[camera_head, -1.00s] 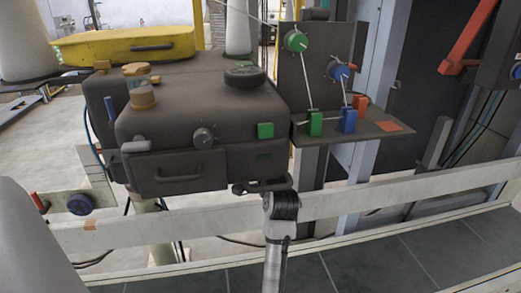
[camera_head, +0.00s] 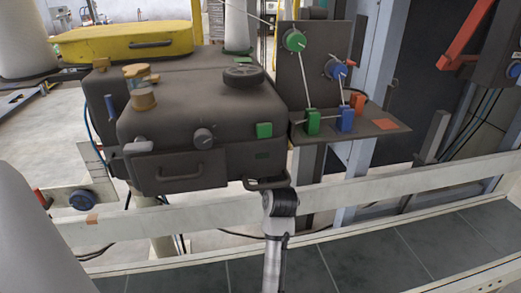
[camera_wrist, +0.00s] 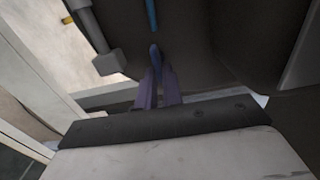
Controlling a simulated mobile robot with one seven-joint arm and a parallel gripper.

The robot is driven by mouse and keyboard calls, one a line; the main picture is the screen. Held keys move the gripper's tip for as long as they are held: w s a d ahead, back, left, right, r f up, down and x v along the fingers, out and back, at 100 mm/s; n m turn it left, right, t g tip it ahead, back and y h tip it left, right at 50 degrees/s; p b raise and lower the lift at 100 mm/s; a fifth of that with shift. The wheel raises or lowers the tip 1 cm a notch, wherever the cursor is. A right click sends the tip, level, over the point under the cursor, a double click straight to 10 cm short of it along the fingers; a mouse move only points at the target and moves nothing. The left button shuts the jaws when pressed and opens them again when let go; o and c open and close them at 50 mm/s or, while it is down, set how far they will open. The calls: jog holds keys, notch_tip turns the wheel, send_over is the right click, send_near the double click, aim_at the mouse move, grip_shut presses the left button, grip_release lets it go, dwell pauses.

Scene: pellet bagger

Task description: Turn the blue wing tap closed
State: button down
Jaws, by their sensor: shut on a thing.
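In the wrist view my gripper (camera_wrist: 157,72) has its two purplish fingers drawn together. Their tips are closed on a small dark blue rounded piece, the blue wing tap (camera_wrist: 155,50), beside a dark housing. Most of the tap is hidden by the fingers, so its angle cannot be told. In the head view my arm rises at bottom centre to the front of the dark machine (camera_head: 205,120). My gripper and the held tap are out of sight there.
A bright blue strip (camera_wrist: 152,14) runs above the fingertips, and a grey handle-like part (camera_wrist: 95,35) is close on the left. A pale rail (camera_head: 400,185) crosses below the machine. A bracket with green and blue fittings (camera_head: 346,118) stands to the right.

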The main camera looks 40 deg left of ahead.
jog(key=c, duration=1.5)
grip_release()
jog(key=shift+c, duration=0.2)
jog(key=b+v, duration=0.3)
jog(key=v, duration=1.1)
jog(key=shift+w, duration=0.1)
